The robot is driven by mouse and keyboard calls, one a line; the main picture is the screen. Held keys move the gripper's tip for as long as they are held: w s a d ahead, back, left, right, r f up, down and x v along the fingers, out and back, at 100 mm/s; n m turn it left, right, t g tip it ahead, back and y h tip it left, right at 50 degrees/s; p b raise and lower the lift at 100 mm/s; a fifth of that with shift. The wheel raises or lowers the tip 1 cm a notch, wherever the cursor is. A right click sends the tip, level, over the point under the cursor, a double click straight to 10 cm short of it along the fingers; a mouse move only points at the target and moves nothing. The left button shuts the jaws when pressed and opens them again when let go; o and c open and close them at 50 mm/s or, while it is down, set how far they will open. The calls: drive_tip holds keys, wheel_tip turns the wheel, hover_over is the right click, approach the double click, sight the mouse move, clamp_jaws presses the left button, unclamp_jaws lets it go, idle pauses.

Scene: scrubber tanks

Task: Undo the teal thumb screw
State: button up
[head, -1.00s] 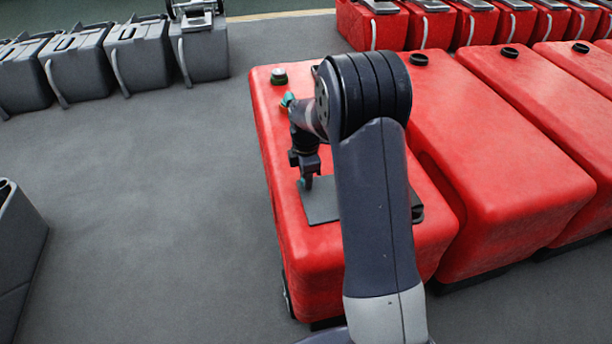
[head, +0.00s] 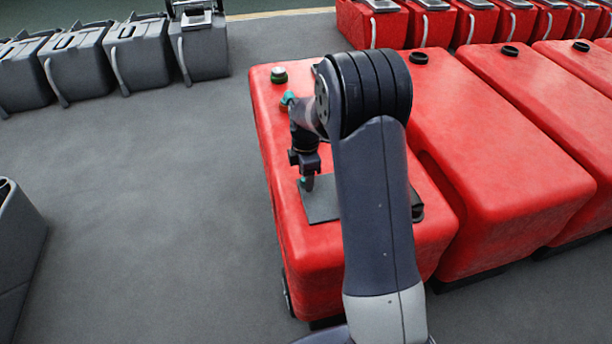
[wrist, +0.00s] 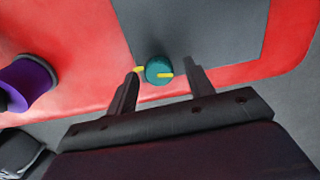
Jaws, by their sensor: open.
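The teal thumb screw (wrist: 159,71) has yellow marks and sits at the edge of a grey plate (wrist: 200,30) on the red tank. It lies between the two dark fingers of my gripper (wrist: 160,80) in the wrist view. The fingers are open, with a gap on each side of the screw. My arm hides part of the plate.
In the wrist view a purple knob (wrist: 38,82) stands left of the gripper. More red tanks (head: 500,150) stand close on the right. Open grey floor (head: 150,200) lies to the left.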

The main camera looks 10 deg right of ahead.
wheel_tip(320, 180, up, 10)
drive_tip(key=shift+r, duration=0.2)
drive_tip(key=shift+f, duration=0.1)
idle(0.3)
wheel_tip(320, 180, down, 10)
drive_tip(key=shift+f, duration=0.15)
idle(0.4)
drive_tip(key=shift+f, duration=0.1)
